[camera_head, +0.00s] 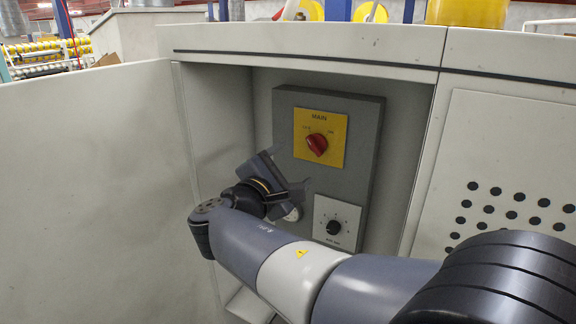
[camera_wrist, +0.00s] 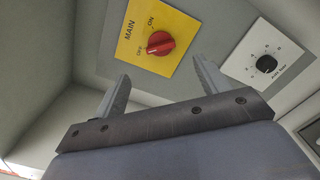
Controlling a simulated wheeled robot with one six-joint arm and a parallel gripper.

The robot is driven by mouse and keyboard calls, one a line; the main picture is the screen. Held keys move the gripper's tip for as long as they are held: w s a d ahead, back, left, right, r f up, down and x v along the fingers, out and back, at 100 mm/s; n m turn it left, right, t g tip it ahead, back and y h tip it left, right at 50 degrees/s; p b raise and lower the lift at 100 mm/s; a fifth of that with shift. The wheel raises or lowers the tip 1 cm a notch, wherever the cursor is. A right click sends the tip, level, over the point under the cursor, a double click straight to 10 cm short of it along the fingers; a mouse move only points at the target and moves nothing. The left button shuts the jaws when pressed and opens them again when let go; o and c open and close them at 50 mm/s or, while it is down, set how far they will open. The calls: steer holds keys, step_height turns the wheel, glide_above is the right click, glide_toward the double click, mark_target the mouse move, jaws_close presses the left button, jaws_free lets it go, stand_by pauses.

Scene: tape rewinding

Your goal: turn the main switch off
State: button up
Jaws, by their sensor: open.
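The main switch (camera_head: 317,145) is a red rotary knob on a yellow plate (camera_head: 335,120) marked MAIN, with OFF at left and ON at right. It also shows in the wrist view as the red knob (camera_wrist: 160,43). Its ridge seems to lie toward the OFF side, but which end is the pointer is hard to tell. My gripper (camera_head: 290,175) is open and empty, below and left of the knob in the head view. In the wrist view the knob appears beyond and between the two spread fingers (camera_wrist: 160,75), apart from them.
A white plate with a small black dial (camera_head: 334,227) sits below the yellow plate on the grey panel (camera_head: 368,120). The panel is inside a cabinet recess, with a side wall (camera_head: 215,115) at left. An open door (camera_head: 90,180) stands further left. A perforated cover (camera_head: 510,130) is at right.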

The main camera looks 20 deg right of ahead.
mark_target(314, 147)
steer(key=shift+d, duration=0.1)
steer(key=p+x, duration=0.1)
steer(key=x, duration=1)
steer(key=shift+w+p, duration=0.1)
steer(key=shift+p, duration=0.25)
steer(key=shift+m, duration=0.6)
